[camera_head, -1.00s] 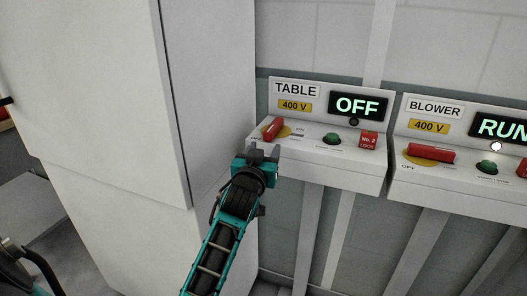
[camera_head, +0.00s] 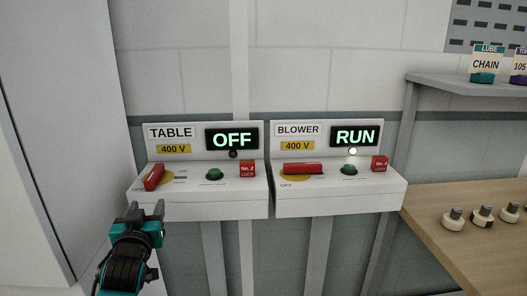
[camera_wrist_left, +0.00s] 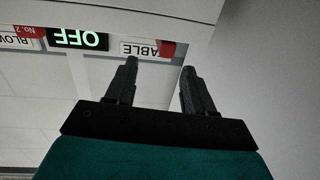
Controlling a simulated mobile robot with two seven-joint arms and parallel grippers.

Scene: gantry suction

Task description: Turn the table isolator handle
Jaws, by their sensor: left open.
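The table isolator is a white box labelled TABLE (camera_head: 202,203) in the head view, with its display (camera_head: 232,139) reading OFF. Its red handle (camera_head: 153,177) sits turned at a slant on a yellow disc at the left of the box. My left gripper (camera_head: 147,208) is open and empty, in front of and just below the handle, apart from it as far as I can see. In the left wrist view its two dark fingers (camera_wrist_left: 157,88) stand apart with nothing between them. The TABLE label and OFF display appear upside down there. My right gripper is out of view.
The BLOWER box (camera_head: 340,200) stands right beside it, its display reading RUN and its red handle (camera_head: 303,169) lying level. A tall white cabinet (camera_head: 60,130) is close on the left. A wooden bench (camera_head: 470,225) with several knobs and a grey shelf (camera_head: 465,92) are at the right.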

